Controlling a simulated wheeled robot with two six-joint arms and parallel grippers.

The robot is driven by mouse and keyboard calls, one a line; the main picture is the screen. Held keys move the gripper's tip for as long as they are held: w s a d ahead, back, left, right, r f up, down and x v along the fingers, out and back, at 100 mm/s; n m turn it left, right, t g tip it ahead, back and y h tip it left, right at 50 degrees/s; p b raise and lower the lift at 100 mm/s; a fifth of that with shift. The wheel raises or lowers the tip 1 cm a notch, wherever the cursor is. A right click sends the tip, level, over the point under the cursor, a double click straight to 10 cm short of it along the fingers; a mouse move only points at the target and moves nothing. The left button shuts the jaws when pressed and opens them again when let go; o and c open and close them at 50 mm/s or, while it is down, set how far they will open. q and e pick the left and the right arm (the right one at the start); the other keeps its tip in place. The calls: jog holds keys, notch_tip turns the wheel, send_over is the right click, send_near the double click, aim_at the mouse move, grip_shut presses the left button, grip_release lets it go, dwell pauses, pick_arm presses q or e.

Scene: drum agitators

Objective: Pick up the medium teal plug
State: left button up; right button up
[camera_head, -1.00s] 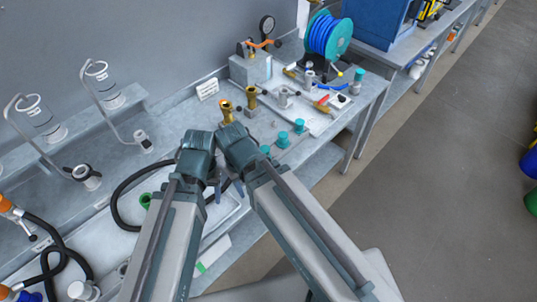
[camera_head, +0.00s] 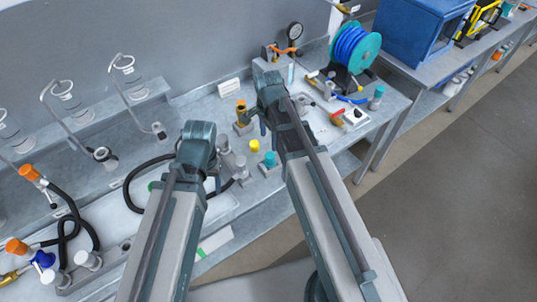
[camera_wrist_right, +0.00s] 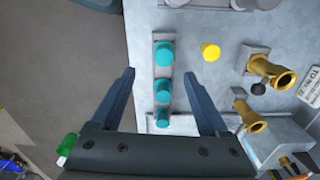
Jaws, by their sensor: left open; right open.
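Three teal plugs stand in a row on a narrow grey strip (camera_wrist_right: 157,142) in the right wrist view: one at the top (camera_wrist_right: 164,54), one in the middle (camera_wrist_right: 163,90) and one at the bottom (camera_wrist_right: 162,118). The middle one looks like the medium plug, though sizes are hard to compare. In the head view one teal plug (camera_head: 269,159) shows beside my right arm; the arm may hide others. My right gripper (camera_wrist_right: 160,72) is open and empty, its fingers on either side of the row, apparently above it. My left gripper (camera_head: 216,180) is open, farther left over the bench.
A yellow cap (camera_wrist_right: 210,51) stands right of the row, with brass fittings (camera_wrist_right: 272,73) beyond it. Grey cylindrical parts (camera_head: 241,168) stand between my grippers. A blue hose reel (camera_head: 356,50) stands at the back right. Black hose (camera_head: 131,184) curves left of my left arm.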

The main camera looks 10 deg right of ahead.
aim_at(270, 155)
pick_arm(q)
notch_tip(270, 155, down, 8)
jog(key=b, duration=0.8)
pick_arm(e)
jog(key=shift+m, duration=0.8)
jog(key=f, duration=0.5)
jog(key=w+d+f, duration=0.1)
jog(key=f, duration=0.2)
jog(key=shift+w, duration=0.1)
pick_arm(q)
jog(key=shift+s+f+b, duration=0.1)
jog(key=shift+f+b, duration=0.05)
jog(key=shift+b, duration=0.2)
pick_arm(e)
jog(key=shift+f, duration=0.15)
pick_arm(q)
notch_tip(270, 155, down, 5)
jog(key=b, duration=0.5)
pick_arm(e)
notch_tip(270, 155, down, 5)
jog(key=shift+a+f, duration=0.1)
grip_shut()
